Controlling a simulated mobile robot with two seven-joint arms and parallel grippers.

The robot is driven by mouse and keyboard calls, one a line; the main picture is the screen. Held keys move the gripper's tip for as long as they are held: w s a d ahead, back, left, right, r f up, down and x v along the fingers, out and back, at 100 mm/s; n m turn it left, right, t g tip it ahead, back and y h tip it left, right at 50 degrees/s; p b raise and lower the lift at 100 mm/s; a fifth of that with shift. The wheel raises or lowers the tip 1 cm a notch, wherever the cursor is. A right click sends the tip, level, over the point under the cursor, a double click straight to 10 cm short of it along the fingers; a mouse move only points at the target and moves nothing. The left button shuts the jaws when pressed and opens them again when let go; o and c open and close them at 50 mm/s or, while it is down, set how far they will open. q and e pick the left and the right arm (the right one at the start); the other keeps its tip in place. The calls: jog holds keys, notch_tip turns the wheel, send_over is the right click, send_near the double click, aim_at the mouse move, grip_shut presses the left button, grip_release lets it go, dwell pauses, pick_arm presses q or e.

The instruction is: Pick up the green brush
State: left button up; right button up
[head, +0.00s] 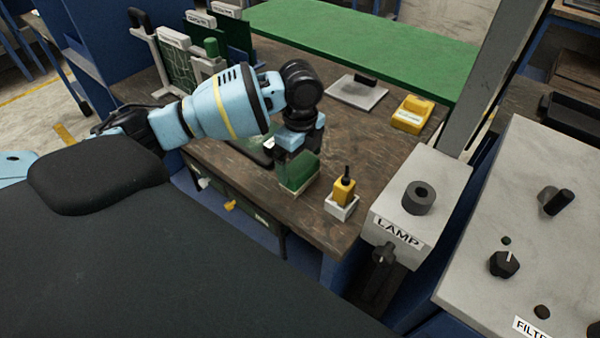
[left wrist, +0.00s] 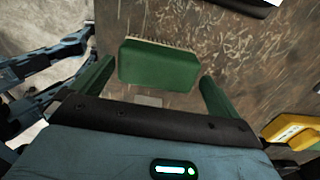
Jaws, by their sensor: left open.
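The green brush (left wrist: 158,66) shows in the left wrist view as a green block with a row of pale bristles along its far edge, over the brown bench top. My left gripper (left wrist: 155,88) is open, with one green finger on each side of the brush and a visible gap on the right. The jaws are not closed on it. In the head view my left gripper (head: 296,165) is low over the bench's front part, and green surfaces there partly hide one another. My right gripper is not in view.
A yellow tool in a white holder (head: 342,206) stands just right of my left gripper. Further right is the grey LAMP box (head: 420,190). A yellow block (head: 412,114), a grey plate (head: 357,93) and a green mat (head: 370,45) lie behind. Upright boards (head: 182,75) stand at left.

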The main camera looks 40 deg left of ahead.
aim_at(300, 165)
pick_arm(q)
notch_tip(300, 165, down, 4)
jog(key=shift+s+f, duration=0.15)
jog(key=shift+f, duration=0.1)
jog(key=c, duration=0.7)
jog(key=shift+c, duration=0.2)
jog(key=shift+r, duration=0.15)
